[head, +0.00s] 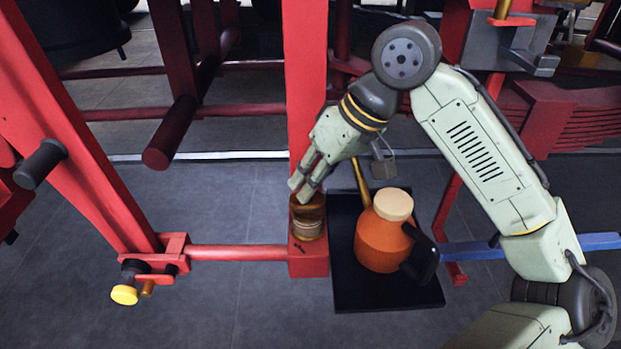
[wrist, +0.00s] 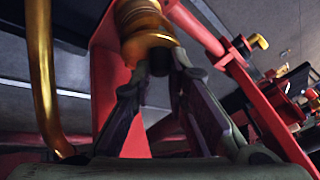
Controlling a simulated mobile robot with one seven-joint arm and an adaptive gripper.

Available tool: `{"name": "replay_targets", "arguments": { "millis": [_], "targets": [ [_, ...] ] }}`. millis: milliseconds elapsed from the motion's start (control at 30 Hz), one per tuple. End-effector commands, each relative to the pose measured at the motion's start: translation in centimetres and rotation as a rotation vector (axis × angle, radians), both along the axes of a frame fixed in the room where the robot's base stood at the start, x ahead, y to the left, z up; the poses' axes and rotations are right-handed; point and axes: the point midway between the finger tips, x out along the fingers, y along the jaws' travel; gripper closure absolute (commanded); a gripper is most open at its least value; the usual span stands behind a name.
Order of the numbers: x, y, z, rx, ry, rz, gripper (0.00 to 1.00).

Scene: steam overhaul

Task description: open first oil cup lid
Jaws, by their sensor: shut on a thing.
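The brass oil cup (head: 308,228) stands on a red block at the foot of the red upright in the head view. Its gold-brown lid (head: 312,207) is at the top of the cup, partly behind my fingers; I cannot tell how far it is tilted. My gripper (head: 299,189) reaches down to the lid from above. In the wrist view my fingertips (wrist: 158,73) close on a dark part under the flared brass lid (wrist: 148,42), and the ribbed brass cup (wrist: 138,14) shows beyond it.
An orange oil can (head: 381,240) with a cream cap and brass spout (head: 361,183) stands on a black tray (head: 385,294), close right of the cup. Floor in front is clear.

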Motion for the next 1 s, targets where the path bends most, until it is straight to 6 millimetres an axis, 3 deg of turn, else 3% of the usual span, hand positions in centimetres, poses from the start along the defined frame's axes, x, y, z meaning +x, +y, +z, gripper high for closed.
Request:
{"name": "replay_targets", "arguments": {
  "millis": [233, 267, 567, 867, 1000],
  "targets": [
    [0.1, -0.1, 0.0, -0.001, -0.001, -0.005, 1.00],
    [0.1, -0.1, 0.0, -0.001, -0.001, -0.005, 0.85],
    [0.0, -0.1, 0.0, -0.001, -0.001, -0.003, 0.65],
    [0.0, -0.1, 0.1, 0.000, -0.001, -0.002, 0.65],
    [-0.1, -0.7, 1.3, 0.000, -0.001, -0.002, 0.65]
  ]
}}
